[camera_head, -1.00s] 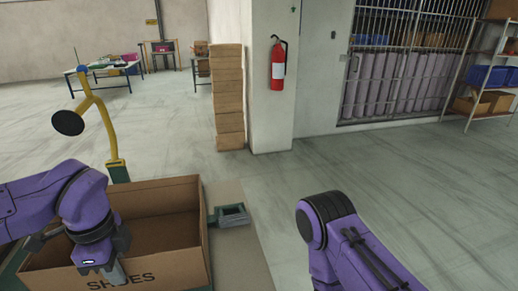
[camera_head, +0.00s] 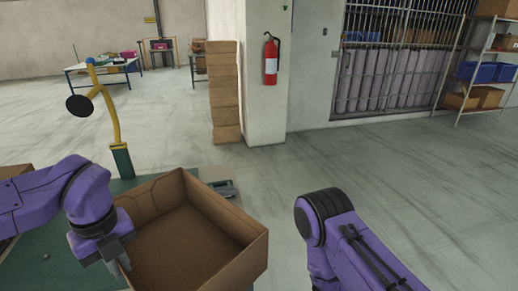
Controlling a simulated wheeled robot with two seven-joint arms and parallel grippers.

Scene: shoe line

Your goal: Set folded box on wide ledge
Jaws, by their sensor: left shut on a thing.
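An open, empty brown cardboard box (camera_head: 203,229) is at the lower middle, turned at an angle, its right part past the edge of the green table (camera_head: 60,262). My left gripper (camera_head: 120,264) is shut on the near left wall of the box. The fingertips are partly hidden by that wall, and I cannot tell whether the box touches the table. My right arm rises at the lower right, but its gripper is out of the frame. I cannot make out which surface is the wide ledge.
A yellow post with a black disc (camera_head: 112,125) stands behind the box. A small grey device (camera_head: 222,188) lies beside the box's far corner. Another cardboard piece (camera_head: 14,172) is at the left edge. Stacked cartons (camera_head: 225,95) stand by the pillar. The floor (camera_head: 400,175) at right is clear.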

